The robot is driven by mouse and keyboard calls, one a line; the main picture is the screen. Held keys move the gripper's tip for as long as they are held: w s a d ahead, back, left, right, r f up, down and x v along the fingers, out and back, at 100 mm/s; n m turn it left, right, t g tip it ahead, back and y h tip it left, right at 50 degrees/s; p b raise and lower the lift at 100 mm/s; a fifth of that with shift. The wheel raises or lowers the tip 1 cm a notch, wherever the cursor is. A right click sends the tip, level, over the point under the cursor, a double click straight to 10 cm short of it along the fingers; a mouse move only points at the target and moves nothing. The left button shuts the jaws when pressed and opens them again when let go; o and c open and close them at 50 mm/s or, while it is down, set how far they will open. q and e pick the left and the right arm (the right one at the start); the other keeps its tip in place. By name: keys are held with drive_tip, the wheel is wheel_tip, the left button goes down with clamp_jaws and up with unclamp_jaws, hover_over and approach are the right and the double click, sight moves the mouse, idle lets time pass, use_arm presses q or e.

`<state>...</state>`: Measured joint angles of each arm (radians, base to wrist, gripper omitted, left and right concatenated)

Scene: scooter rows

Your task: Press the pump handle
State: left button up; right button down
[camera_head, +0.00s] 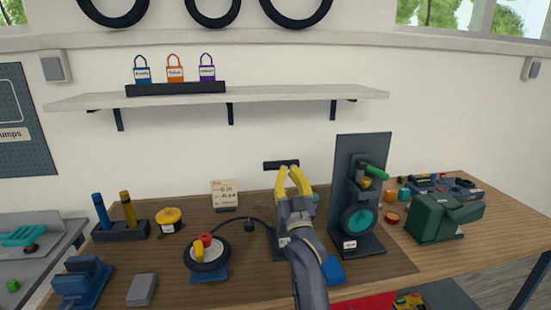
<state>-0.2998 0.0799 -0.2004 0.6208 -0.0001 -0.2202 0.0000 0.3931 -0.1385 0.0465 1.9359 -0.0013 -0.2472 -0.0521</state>
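The pump's dark crossbar handle (270,165) stands raised against the white wall, above the middle of the workbench. My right gripper (289,172) has yellow fingers and reaches up from the front centre. Its fingertips overlap the handle's lower edge and right half in the camera_head view. A small gap shows between the fingers, but I cannot tell whether they touch or hold the handle. The pump's lower body is mostly hidden behind my gripper and arm. A black hose (232,224) runs left from it towards a small wheel (207,267). My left gripper is not in view.
A dark upright stand with a wheel (360,220) is close right of my arm, with a green machine (440,219) beyond. A note card (224,190), a yellow pot (168,216) and a rack with grips (120,231) stand left. A shelf (283,93) hangs above.

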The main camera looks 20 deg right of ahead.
idle(0.3)
wheel_tip(320, 180, up, 3)
hover_over(281, 165)
drive_tip(key=s, duration=0.1)
drive_tip(key=shift+w+f, duration=0.2)
drive_tip(key=shift+f, duration=0.75)
drive_tip(key=shift+d, duration=0.1)
